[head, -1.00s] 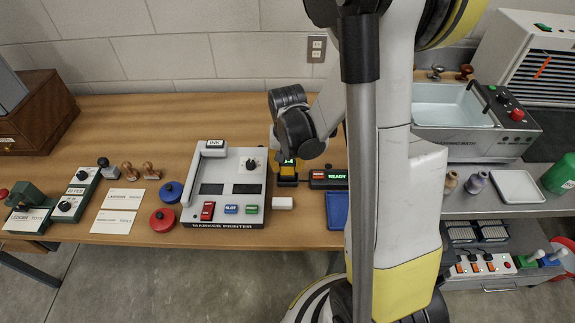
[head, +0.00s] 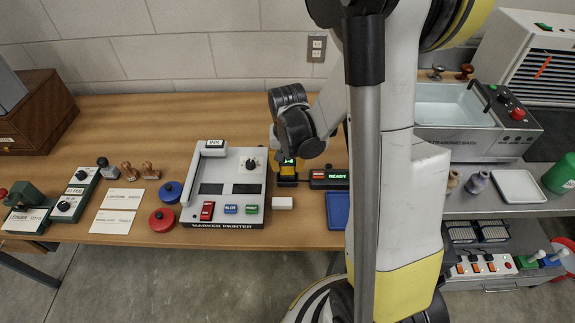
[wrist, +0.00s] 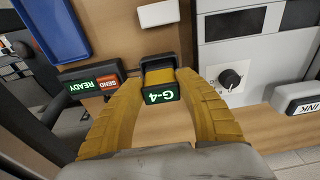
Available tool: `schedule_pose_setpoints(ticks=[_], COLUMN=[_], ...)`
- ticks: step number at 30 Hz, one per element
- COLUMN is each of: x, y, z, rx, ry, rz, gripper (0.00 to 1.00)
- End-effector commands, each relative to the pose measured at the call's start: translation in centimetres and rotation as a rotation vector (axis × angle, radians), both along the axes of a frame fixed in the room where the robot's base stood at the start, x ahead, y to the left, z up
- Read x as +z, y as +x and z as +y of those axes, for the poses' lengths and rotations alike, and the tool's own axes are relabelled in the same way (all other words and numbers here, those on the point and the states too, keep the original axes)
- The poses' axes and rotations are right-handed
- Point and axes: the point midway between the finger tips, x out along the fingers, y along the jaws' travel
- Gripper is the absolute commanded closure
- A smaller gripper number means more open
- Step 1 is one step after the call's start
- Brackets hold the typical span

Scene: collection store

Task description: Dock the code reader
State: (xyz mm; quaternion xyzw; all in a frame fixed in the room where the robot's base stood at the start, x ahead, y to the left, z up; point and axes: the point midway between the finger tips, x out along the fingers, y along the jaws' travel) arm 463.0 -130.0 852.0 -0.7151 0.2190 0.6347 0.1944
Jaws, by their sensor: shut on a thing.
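The code reader (wrist: 161,96) is a small dark block with a yellow part and a lit green "G-4" display, between the yellow fingers of my gripper (wrist: 165,80). My gripper is shut on it. In the head view the code reader (head: 287,170) is low at the table, partly hidden under my wrist. A dark block (wrist: 157,62) shows at the reader's far end; I cannot tell whether the reader is fully seated in it. Beside it is a dark unit (wrist: 92,83) with a red SEND key and a green READY display, also in the head view (head: 329,178).
The marker printer (head: 225,215) stands just left of the reader, with a white block (head: 282,203) at its right edge. A blue tray (head: 337,210) lies in front of the READY unit. Cards, stamps and ink pads fill the left of the table (head: 120,105).

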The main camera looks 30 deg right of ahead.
Motion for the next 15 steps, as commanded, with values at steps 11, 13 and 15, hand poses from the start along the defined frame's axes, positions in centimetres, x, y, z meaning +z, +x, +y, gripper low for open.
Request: schedule_pose_setpoints(ticks=[11, 13, 15], x=[-0.60, -0.74, -0.88], y=[0.02, 0.02, 0.02], z=[0.00, 0.00, 0.00], rx=[0.000, 0.000, 0.000], ry=[0.000, 0.000, 0.000], rz=[0.000, 0.000, 0.000], gripper=[0.79, 0.79, 0.79])
